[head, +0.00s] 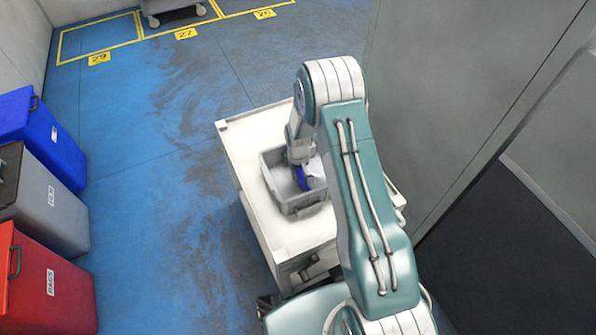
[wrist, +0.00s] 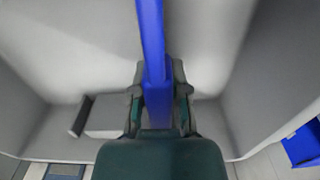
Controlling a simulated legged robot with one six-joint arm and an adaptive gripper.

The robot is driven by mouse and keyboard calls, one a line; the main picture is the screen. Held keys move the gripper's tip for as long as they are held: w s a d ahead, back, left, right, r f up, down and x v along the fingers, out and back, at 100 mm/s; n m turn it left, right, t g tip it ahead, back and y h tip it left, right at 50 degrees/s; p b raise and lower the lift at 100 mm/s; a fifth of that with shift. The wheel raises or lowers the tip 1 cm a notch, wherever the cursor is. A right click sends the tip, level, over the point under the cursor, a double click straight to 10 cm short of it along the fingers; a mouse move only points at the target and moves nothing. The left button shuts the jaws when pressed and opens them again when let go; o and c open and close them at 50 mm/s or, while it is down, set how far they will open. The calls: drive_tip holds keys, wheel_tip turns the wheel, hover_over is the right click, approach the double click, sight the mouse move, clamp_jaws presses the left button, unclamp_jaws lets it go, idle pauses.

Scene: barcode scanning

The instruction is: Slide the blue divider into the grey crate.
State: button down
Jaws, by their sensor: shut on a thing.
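The grey crate (head: 300,203) stands on a white-topped cart, and its pale inside walls (wrist: 70,50) fill much of the wrist view. My gripper (head: 301,163) reaches down into the crate from above. In the wrist view my gripper (wrist: 158,92) is shut on the blue divider (wrist: 151,40), which shows as a narrow upright strip seen edge-on. In the head view the blue divider (head: 303,181) shows partly below my gripper, inside the crate's outline. My arm and gripper hide part of it. I cannot tell whether its edges sit in any guides or touch the crate floor.
The cart top (head: 252,193) has bare room left of the crate. A small grey-white block-like shape (wrist: 105,117) shows inside the crate. Blue (head: 45,135), grey (head: 50,205) and red (head: 50,285) bins stand at the left. A grey wall (head: 455,90) rises at the right.

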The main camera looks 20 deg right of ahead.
drive_tip(key=shift+f, duration=0.25)
drive_tip(key=c, duration=0.5)
unclamp_jaws()
drive_tip(key=shift+c, duration=0.2)
drive_tip(key=shift+r, duration=5.5)
